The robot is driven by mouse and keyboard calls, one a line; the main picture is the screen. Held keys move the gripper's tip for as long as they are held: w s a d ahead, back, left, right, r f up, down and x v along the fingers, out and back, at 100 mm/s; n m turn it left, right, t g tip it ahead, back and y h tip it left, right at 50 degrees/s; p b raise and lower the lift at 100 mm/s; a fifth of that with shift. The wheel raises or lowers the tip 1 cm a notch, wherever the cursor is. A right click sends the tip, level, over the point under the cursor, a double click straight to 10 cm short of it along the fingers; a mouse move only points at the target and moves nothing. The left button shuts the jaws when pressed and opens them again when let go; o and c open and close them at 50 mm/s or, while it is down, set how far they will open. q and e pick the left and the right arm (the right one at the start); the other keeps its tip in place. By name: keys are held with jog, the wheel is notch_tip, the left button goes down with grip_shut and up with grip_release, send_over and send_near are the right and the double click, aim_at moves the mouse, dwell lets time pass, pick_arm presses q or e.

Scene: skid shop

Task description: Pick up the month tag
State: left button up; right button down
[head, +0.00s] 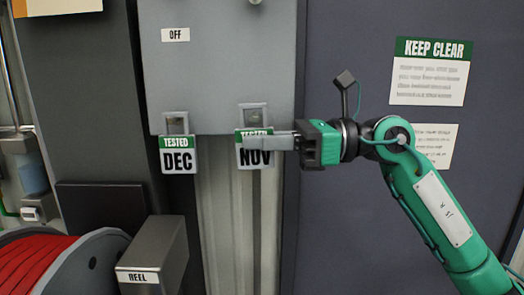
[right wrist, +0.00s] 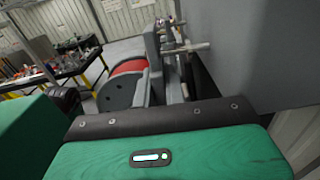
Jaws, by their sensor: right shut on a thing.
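Two green and white tags hang from the lower edge of a grey box (head: 220,60) in the head view. The left one is the TESTED DEC tag (head: 178,160). The right one is the TESTED NOV tag (head: 249,160). My right gripper (head: 262,143) comes in from the right and is shut on the NOV tag, its fingers covering part of the lettering. The NOV tag is upright just below its grey holder (head: 253,114). In the right wrist view the fingertips and the tag cannot be made out clearly. My left gripper is not in view.
A cable reel (head: 60,265) with red cable stands at the lower left, beside a grey block marked REEL (head: 155,255). A KEEP CLEAR sign (head: 430,72) is on the dark panel at right. A workbench (right wrist: 65,75) shows in the right wrist view.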

pick_arm(q)
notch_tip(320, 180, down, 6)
jog(key=b, duration=0.5)
pick_arm(e)
jog(key=s, duration=1.6)
jog(key=shift+w+d+r, duration=0.1)
jog(key=shift+r, duration=0.05)
